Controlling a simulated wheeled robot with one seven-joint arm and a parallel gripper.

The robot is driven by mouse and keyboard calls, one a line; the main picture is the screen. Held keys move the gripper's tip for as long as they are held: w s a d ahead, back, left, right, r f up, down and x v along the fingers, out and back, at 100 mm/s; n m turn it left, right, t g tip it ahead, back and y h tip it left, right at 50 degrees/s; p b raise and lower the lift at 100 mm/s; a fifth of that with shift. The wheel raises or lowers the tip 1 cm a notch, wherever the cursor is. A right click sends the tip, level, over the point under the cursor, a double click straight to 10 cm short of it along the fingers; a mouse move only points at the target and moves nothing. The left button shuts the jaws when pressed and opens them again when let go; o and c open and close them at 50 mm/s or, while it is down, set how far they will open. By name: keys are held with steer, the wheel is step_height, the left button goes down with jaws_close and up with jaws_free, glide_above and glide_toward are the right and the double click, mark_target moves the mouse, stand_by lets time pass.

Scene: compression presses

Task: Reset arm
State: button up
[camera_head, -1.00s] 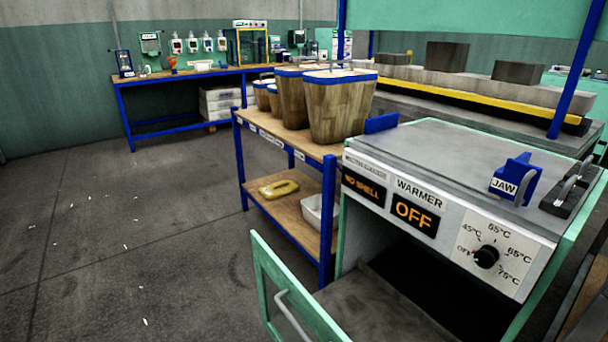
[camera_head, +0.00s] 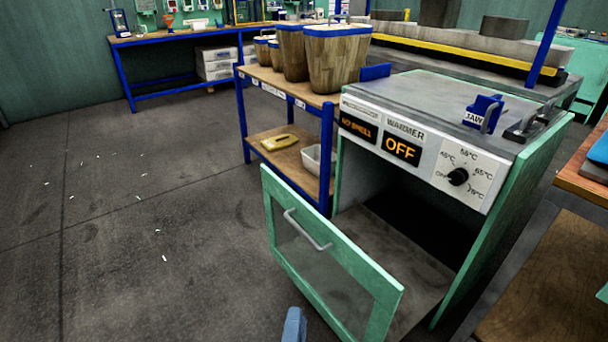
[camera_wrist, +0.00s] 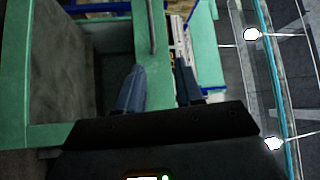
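My gripper (camera_wrist: 159,70) shows in the wrist view with its two dark blue-grey fingers apart and nothing visibly held between them. In the head view only a blue-grey piece that looks like one of its fingertips shows at the bottom edge, near the open green-framed door (camera_head: 330,262) of the warmer (camera_head: 425,150). The door's grey handle (camera_head: 307,230) also shows in the wrist view (camera_wrist: 152,28), just beyond the fingers. I cannot tell whether the gripper touches the door. The rest of my arm is out of the head view.
The warmer display reads OFF, and its cavity looks empty. A blue jaw piece (camera_head: 484,113) sits on its top. A shelf (camera_head: 265,78) with wooden tubs (camera_head: 338,62) stands to its left. A wooden-topped table (camera_head: 585,175) is at the right. The floor at left is mostly clear.

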steer(key=s+d+r+n+g+y, duration=0.1)
steer(key=s+d+r+n, duration=0.25)
steer(key=s+d, duration=0.45)
steer(key=s+d+r+n+y, duration=0.25)
steer(key=s+d+n, duration=0.3)
steer(key=s, duration=0.45)
steer(key=s+d+r+n+g+y, duration=0.1)
steer(key=s+d+r+n, duration=0.25)
steer(key=s+d, duration=0.45)
steer(key=s+d+r+n+g+h, duration=0.25)
steer(key=s+r+n, duration=0.25)
steer(key=s+r, duration=0.4)
step_height(320, 180, up, 16)
steer(key=p, duration=1.6)
steer(key=shift+a+f, duration=0.25)
steer(key=shift+a, duration=0.2)
steer(key=shift+s, duration=0.1)
